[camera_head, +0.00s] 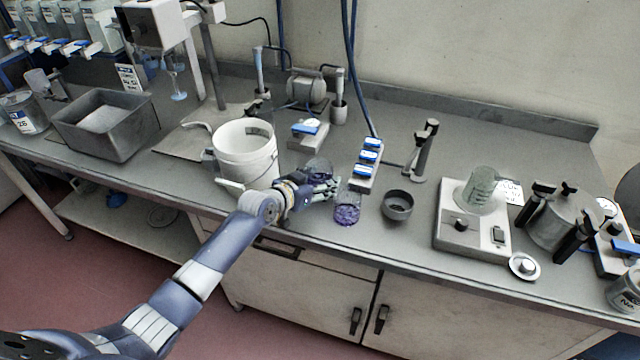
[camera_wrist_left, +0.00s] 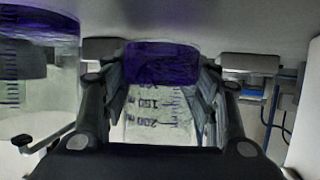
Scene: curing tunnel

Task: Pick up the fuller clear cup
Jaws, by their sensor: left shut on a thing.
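Two clear cups with purple liquid stand near the bench's front edge. My left gripper (camera_head: 326,187) reaches in from the left and is shut on the rear cup (camera_head: 318,168), which is partly hidden by the fingers. In the left wrist view this held cup (camera_wrist_left: 158,105) sits between the fingers, with printed volume marks and a deep purple band. The other clear cup (camera_head: 347,210) stands just in front and to the right of the gripper, apart from it. It shows at the left of the wrist view (camera_wrist_left: 40,95) with a shallower-looking purple band. My right gripper is not in view.
A white bucket (camera_head: 246,165) stands close left of the gripper. A dark bowl (camera_head: 397,206) is to the right of the cups. A blue-switched strip (camera_head: 366,172) lies behind them. A hotplate (camera_head: 470,235) bearing a greenish beaker (camera_head: 478,187) is farther right.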

